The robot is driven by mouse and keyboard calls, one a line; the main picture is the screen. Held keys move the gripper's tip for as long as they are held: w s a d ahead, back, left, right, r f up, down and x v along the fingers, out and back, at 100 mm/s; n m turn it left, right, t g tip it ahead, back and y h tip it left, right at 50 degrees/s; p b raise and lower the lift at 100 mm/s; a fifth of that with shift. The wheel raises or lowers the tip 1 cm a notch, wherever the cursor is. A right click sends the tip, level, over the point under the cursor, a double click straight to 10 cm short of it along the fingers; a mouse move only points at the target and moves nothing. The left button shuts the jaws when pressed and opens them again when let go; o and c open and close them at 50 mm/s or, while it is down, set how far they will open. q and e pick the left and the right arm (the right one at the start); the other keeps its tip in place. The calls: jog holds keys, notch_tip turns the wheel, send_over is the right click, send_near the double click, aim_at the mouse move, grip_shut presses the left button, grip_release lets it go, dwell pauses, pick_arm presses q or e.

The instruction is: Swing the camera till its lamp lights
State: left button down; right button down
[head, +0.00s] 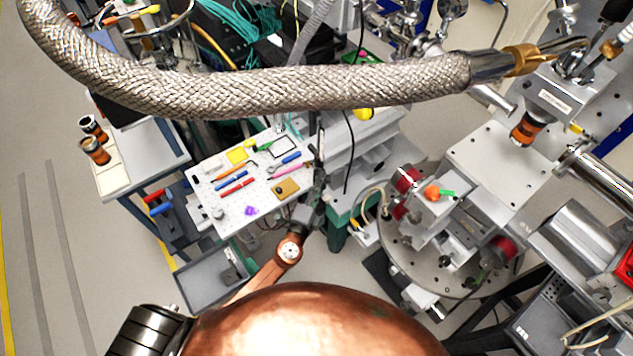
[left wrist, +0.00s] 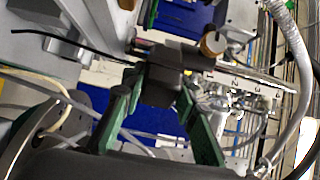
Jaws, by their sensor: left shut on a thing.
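My left gripper (head: 318,182) is at the right edge of the white tool board in the head view, with my copper-coloured arm below it. In the left wrist view its two green fingers (left wrist: 160,92) are closed on either side of a dark block (left wrist: 172,62), which looks like the camera's body. A black cable runs off to the left from near it, and a brownish round part (left wrist: 212,43) sits at its upper right. In the head view the held block is small and hard to make out. I cannot make out a lamp. My right gripper is not in view.
A thick braided hose (head: 270,92) crosses the top of the head view. The tool board (head: 222,213) holds several small tools. A round stage (head: 460,280) with blocks and red-ended parts stands to the right. Clear floor (head: 90,240) lies at the left.

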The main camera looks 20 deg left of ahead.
pick_arm(q)
jog(key=shift+a+f+m+h+b, duration=0.3)
jog(key=shift+m+h+b, duration=0.2)
jog(key=shift+h+b, duration=0.3)
jog(key=shift+s+a+r+h+b, duration=0.1)
jog(key=shift+a+r+h+b, duration=0.05)
jog(key=shift+h+b, duration=0.15)
jog(key=shift+r, duration=0.1)
jog(key=c, duration=1.5)
grip_release()
jog(key=shift+s, duration=0.1)
